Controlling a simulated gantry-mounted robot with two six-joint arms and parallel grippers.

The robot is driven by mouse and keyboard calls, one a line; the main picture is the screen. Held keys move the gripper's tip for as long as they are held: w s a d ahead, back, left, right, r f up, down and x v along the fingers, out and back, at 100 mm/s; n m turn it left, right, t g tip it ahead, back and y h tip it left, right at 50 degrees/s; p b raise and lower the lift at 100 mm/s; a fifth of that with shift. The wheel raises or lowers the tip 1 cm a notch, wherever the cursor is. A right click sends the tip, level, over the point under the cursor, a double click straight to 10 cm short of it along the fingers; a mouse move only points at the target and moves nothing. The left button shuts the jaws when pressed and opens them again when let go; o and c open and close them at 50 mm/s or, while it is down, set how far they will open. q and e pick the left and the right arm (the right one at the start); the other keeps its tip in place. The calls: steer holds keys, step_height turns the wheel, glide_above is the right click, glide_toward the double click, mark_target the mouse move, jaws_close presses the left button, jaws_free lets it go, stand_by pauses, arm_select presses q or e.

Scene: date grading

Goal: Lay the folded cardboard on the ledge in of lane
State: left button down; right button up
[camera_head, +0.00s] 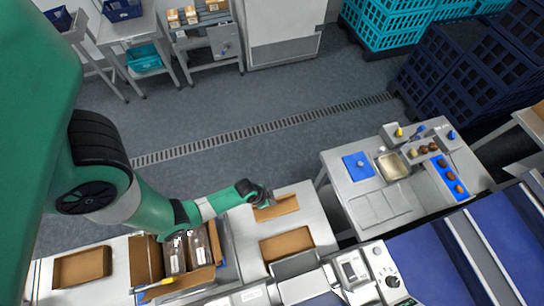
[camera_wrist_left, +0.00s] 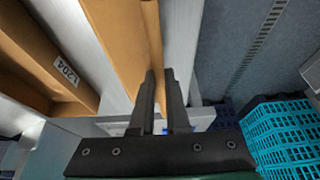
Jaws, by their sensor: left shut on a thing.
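My left gripper (camera_head: 268,198) is shut on the folded cardboard (camera_head: 283,208), a flat brown piece, at the back part of a steel table (camera_head: 308,213). In the left wrist view the cardboard (camera_wrist_left: 125,40) runs up from between the fingers (camera_wrist_left: 160,98) toward the top edge. The cardboard lies over or just above the steel surface; I cannot tell whether it touches. I cannot tell which edge is the named ledge. My right gripper is not in view.
A brown tray (camera_head: 287,231) sits in front of the cardboard; its label (camera_wrist_left: 66,71) shows in the left wrist view. An open carton (camera_head: 147,262) with dark packs stands left, beside another tray (camera_head: 82,251). A scale (camera_head: 352,268) stands front right.

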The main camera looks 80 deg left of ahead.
arm_select(q)
steer(key=shift+s+d+f, duration=0.1)
steer(key=shift+d+f, duration=0.05)
steer(key=shift+f, duration=0.45)
steer(key=shift+r, duration=0.2)
steer(key=shift+f, duration=0.1)
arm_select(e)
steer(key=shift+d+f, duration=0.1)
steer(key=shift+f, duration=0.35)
arm_select(q)
steer(key=c, duration=1.4)
jaws_free()
steer(key=shift+f, duration=0.1)
steer(key=o, duration=0.5)
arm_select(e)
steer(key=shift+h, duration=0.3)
